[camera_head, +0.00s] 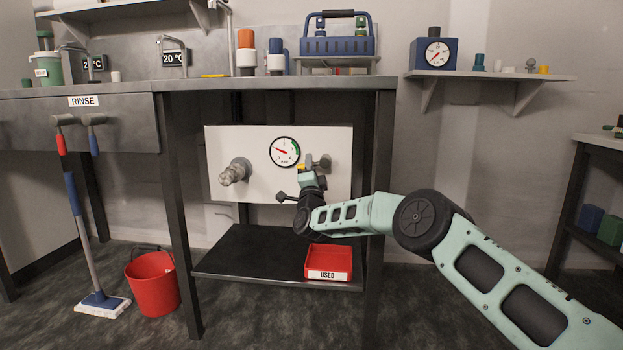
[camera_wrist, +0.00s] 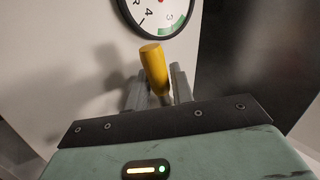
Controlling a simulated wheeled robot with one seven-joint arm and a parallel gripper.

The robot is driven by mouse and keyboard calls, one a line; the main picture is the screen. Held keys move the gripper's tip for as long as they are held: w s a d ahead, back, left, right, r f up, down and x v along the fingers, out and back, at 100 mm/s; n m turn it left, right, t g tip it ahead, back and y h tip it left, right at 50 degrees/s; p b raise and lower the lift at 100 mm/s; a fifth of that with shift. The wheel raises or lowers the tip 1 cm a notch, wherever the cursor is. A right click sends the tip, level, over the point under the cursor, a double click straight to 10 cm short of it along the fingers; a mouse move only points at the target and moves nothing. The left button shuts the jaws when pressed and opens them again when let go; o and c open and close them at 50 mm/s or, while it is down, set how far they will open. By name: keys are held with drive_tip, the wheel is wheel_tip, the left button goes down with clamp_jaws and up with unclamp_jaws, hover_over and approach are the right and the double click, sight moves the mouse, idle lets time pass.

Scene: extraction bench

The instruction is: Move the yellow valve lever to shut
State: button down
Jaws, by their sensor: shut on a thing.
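The yellow valve lever (camera_wrist: 153,68) shows in the wrist view between the two grey fingers of my gripper (camera_wrist: 157,88), with its yellow end sticking out past them. My gripper is shut on the lever. In the head view, only a small bit of the yellow lever (camera_head: 301,167) shows above my gripper (camera_head: 305,172), in front of the white panel (camera_head: 225,140) under the bench. The lever's pivot and valve body are mostly hidden behind my gripper and wrist, so its exact angle is hard to tell.
A round pressure gauge (camera_head: 285,152) sits on the panel just above my gripper. A grey knob fitting (camera_head: 235,172) juts out at the left. A red tray (camera_head: 328,262) marked USED stands on the lower shelf (camera_head: 255,250). Dark bench legs (camera_head: 178,215) flank the panel.

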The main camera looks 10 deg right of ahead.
drive_tip(key=shift+r+m+g+h+b, duration=0.15)
drive_tip(key=shift+r+m+h+b, duration=0.2)
drive_tip(key=shift+m+h, duration=0.75)
drive_tip(key=shift+r+m+g+h+b, duration=0.15)
drive_tip(key=shift+m+h+b, duration=0.3)
drive_tip(key=shift+m+h, duration=0.65)
drive_tip(key=shift+m, duration=0.5)
drive_tip(key=c, duration=1.3)
unclamp_jaws()
drive_tip(key=shift+o, duration=0.2)
drive_tip(key=p+v, duration=0.6)
drive_tip(key=v, duration=1.1)
drive_tip(key=shift+s+p, duration=0.25)
drive_tip(key=shift+p, duration=0.1)
